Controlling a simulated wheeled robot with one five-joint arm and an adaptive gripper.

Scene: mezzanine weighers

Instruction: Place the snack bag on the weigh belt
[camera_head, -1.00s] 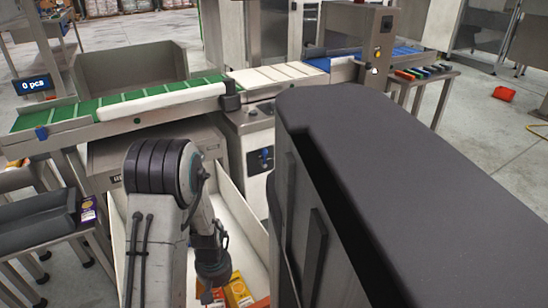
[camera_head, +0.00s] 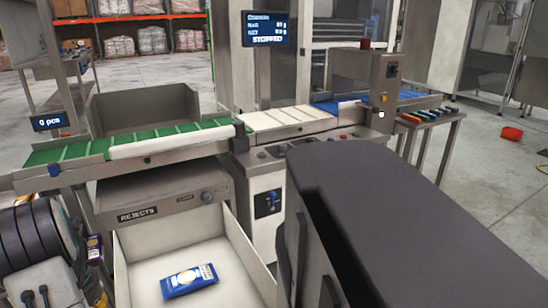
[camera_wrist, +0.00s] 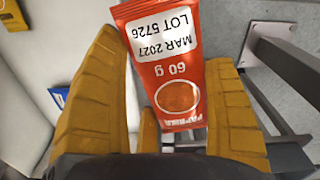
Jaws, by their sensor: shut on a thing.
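The snack bag (camera_wrist: 172,75) is red-orange with a white label reading "MAR 2027 LOT 5726" and "60 g".
A blue bag (camera_head: 188,281) lies in the white-walled rejects bin (camera_head: 140,262) below the green belt (camera_head: 70,150). A grey tub (camera_head: 145,110) stands behind that belt. The blue belt (camera_head: 415,97) passes a machine housing (camera_head: 362,80). A display (camera_head: 268,29) reads "STOPPED".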

